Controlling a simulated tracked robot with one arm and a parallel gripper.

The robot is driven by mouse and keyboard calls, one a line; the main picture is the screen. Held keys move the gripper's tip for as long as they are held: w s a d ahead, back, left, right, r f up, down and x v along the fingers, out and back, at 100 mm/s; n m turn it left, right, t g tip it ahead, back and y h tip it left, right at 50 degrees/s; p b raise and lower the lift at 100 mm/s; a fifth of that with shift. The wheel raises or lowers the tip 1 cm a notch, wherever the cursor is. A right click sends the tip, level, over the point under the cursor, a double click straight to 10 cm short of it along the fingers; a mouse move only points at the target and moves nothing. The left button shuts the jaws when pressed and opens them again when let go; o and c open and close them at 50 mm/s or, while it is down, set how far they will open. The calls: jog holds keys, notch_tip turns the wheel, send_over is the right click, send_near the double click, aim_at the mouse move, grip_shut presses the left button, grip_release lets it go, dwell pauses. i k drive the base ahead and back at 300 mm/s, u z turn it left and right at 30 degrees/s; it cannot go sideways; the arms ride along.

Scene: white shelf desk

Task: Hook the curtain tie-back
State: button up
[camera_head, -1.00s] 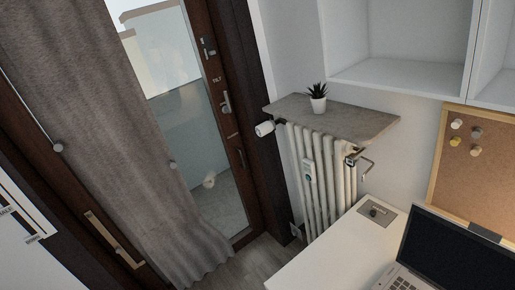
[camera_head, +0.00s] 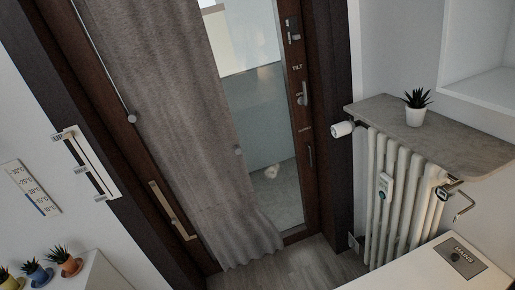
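A grey curtain (camera_head: 180,90) hangs in front of a dark-framed glass door, left of the picture's middle. A thin pale line (camera_head: 100,62) runs down along the curtain's left edge to a small round grey knob (camera_head: 131,118). It may be the tie-back cord, but I cannot tell for sure. I see no clear hook, and I cannot tell whether anything is fastened. My gripper is not in view.
A radiator (camera_head: 400,190) under a grey shelf (camera_head: 440,135) with a potted plant (camera_head: 415,108) stands at right. A white desk (camera_head: 410,272) fills the lower right. A white handle panel (camera_head: 88,165) and small pots (camera_head: 40,272) are at left. Bare floor (camera_head: 300,265) shows between.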

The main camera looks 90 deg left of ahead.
aim_at(175, 221)
jog(key=u, duration=1)
jog(key=i, duration=0.1)
jog(key=u, duration=2.3)
jog(key=i, duration=1)
jog(key=z, duration=0.1)
jog(key=k, duration=1.35)
jog(key=u, duration=0.1)
jog(key=i, duration=0.35)
jog(key=u, duration=0.1)
